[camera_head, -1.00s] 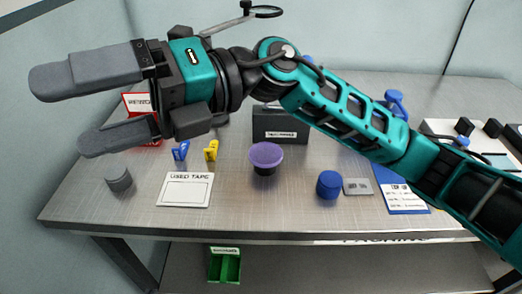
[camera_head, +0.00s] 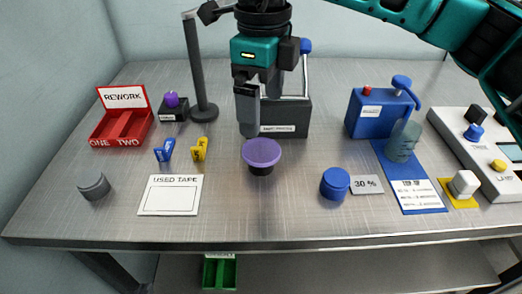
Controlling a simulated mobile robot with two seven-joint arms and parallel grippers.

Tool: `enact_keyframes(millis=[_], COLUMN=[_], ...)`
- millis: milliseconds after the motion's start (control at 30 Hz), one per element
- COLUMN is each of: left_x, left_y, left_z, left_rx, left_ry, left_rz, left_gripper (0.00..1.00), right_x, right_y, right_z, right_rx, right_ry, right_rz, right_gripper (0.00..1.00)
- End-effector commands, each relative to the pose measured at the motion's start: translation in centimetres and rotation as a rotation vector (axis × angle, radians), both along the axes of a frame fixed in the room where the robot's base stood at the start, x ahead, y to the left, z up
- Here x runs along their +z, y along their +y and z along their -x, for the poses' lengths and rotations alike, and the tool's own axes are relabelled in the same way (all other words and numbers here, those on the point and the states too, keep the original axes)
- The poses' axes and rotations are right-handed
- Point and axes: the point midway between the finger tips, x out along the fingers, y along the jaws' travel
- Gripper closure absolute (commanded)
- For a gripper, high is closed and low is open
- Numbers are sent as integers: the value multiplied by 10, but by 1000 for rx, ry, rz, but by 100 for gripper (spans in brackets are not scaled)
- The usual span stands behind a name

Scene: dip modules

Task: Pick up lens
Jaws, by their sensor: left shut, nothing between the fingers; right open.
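A purple round disc (camera_head: 261,152) on a short black base stands mid-table; it is the most lens-like thing I see, but I cannot tell if it is the lens. A dark pole stand (camera_head: 201,75) rises at the back left, its top arm passing out of view behind my arm. My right gripper (camera_head: 261,115) points down just above and behind the purple disc, in front of the dark box. Its fingers are apart, with nothing seen held between them. My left gripper is out of view.
A dark box (camera_head: 296,117) stands behind the disc. A red rework tray (camera_head: 125,128) and purple-knobbed block (camera_head: 172,108) are at left. A blue cap (camera_head: 335,183), blue dispenser (camera_head: 372,112), clear cup (camera_head: 403,142) and white panel (camera_head: 455,145) are at right. The front centre is clear.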

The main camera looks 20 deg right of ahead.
Motion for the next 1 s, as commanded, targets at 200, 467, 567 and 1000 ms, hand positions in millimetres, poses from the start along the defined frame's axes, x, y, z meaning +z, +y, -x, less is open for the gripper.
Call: enact_keyframes(millis=[200,467,567,1000], left_x=[2,1,0,-1], left_y=[-2,-2,-2,-2], left_z=[-1,-2,-2,-3], left_rx=[-3,-4,-4,-4], left_ry=[-2,-4,-4,-4], left_rz=[4,4,4,4], left_gripper=[100,100,100,100], right_x=[-27,-57,-71,-80], right_y=[0,2,2,2], right_z=[0,2,2,2], right_rx=[1,2,2,2], right_ry=[2,4,3,0], right_rz=[-1,-2,-2,-4], right_gripper=[0,0,0,9])
